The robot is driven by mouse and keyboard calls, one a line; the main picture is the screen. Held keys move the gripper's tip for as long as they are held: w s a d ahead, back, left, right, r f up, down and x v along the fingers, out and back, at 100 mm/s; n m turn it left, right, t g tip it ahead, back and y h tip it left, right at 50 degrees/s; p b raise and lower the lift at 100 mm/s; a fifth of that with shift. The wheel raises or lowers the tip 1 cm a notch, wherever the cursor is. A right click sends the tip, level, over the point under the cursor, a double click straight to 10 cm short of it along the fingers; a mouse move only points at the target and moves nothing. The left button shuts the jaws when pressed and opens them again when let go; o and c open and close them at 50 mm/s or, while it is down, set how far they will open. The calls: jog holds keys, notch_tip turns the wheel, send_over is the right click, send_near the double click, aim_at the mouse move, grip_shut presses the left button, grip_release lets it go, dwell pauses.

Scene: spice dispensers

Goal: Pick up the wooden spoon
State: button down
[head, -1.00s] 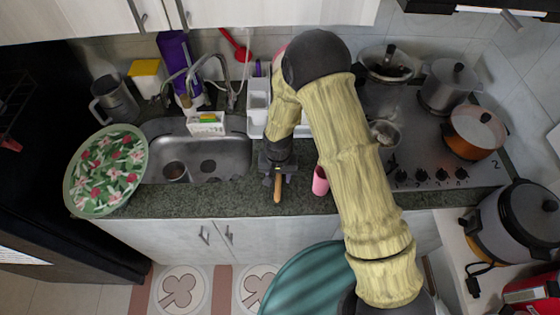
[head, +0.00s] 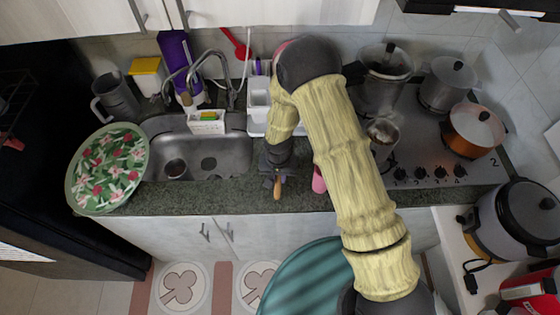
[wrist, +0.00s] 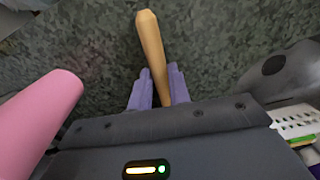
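The wooden spoon (head: 277,189) shows as a light brown handle at the front of the dark counter, just right of the sink. It also shows in the wrist view (wrist: 151,45), running up from between the fingers. My gripper (head: 277,176) points down over it. In the wrist view, the two purple fingers of my gripper (wrist: 160,88) lie close against both sides of the handle, so it is shut on the spoon. The rest of the spoon is hidden under my gripper. I cannot tell whether it is clear of the counter.
A pink cup (head: 319,181) stands just right of my gripper; it looms at the left of the wrist view (wrist: 40,115). The sink (head: 225,165) is to the left, with a floral plate (head: 106,168) beyond it. A stove (head: 440,172) with pots is to the right.

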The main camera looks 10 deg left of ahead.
dwell(0.3)
notch_tip(320, 180, up, 10)
jog(key=b, duration=0.3)
dwell(0.4)
jog(key=shift+s, duration=0.1)
dwell(0.4)
